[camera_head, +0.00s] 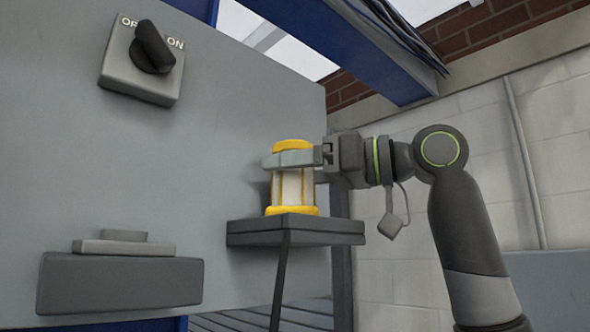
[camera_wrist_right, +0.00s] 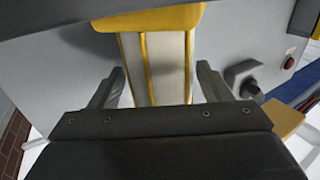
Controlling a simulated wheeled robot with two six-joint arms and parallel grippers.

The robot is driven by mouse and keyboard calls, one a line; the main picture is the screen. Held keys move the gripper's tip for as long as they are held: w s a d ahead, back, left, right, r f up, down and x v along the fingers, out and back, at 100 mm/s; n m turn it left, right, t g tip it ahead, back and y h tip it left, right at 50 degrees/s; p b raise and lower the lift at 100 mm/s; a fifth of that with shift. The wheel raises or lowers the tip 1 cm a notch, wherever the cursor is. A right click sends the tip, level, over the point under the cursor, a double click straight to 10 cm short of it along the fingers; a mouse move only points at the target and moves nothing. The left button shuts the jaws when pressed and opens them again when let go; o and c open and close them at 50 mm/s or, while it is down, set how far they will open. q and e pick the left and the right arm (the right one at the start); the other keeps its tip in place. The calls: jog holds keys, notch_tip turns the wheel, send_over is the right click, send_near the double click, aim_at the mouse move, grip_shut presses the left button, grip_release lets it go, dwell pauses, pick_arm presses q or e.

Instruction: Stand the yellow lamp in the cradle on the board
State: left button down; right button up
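The yellow lamp (camera_head: 292,187) has yellow end caps and a pale body with yellow bars. In the head view it is upright on a dark shelf (camera_head: 330,238) beside the grey panel. My right gripper (camera_head: 290,159) reaches it from the right, with a finger across its upper part. In the right wrist view the lamp (camera_wrist_right: 160,65) is between the two fingers of the right gripper (camera_wrist_right: 160,80), one on each side. I cannot tell whether they press on it. My left gripper is out of view. I cannot identify the cradle with certainty.
The grey panel (camera_head: 215,120) carries a rotary switch (camera_head: 143,62) marked ON at upper left. A dark block (camera_head: 120,283) with smaller stepped pieces on top stands out low on the left. A blue beam (camera_head: 350,45) runs overhead.

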jog(key=shift+r, duration=0.2)
jog(key=shift+s+d, duration=0.15)
jog(key=shift+d, duration=0.1)
jog(key=b+v, duration=0.3)
jog(key=v, duration=0.8)
jog(key=shift+d+b, duration=0.15)
jog(key=shift+b, duration=0.2)
jog(key=shift+s, duration=0.15)
